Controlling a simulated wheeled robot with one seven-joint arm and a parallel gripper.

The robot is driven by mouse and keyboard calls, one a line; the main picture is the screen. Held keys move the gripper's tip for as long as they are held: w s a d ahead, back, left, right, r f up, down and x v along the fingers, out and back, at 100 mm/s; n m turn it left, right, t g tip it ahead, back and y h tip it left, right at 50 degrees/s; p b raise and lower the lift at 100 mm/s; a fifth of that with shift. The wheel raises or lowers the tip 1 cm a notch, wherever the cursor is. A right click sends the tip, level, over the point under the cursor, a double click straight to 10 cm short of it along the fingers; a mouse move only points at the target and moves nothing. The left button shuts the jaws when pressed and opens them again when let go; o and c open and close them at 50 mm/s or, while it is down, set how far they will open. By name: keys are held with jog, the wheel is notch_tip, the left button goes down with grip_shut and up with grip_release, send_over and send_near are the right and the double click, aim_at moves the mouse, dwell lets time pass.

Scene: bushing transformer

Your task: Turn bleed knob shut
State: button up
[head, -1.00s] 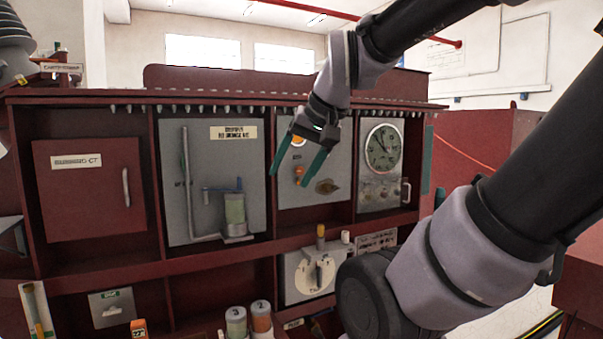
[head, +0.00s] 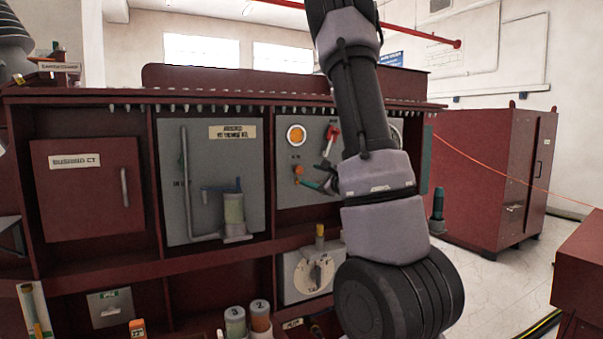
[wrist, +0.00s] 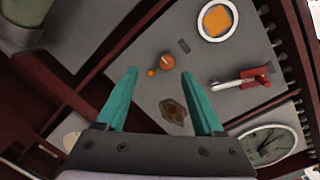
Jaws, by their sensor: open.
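The small round orange-brown knob (wrist: 167,61), which looks like the bleed knob, sits on a grey panel, with a smaller orange piece beside it. In the head view the knob (head: 299,171) is low on the panel, left of my arm. My gripper (wrist: 159,64) is open, its two green fingers pointing at the panel. In the wrist view the knob appears between the fingertips, nearer the right one. I cannot tell whether either finger touches it. In the head view my gripper (head: 316,184) is partly hidden by my arm.
A red-handled lever (wrist: 245,78) and an orange round window (wrist: 217,20) are on the same panel. A brown stain (wrist: 174,110) shows between the fingers. A dial gauge (wrist: 268,145) is nearby. A red shelf edge borders the panel below.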

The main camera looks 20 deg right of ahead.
aim_at(300, 171)
jog(key=shift+m+h, duration=0.3)
jog(key=shift+h, duration=0.1)
jog(key=w, duration=0.7)
jog(key=w+d, duration=0.1)
jog(key=w, duration=0.2)
jog(key=shift+w+f, duration=0.15)
jog(key=shift+w, duration=0.25)
grip_shut()
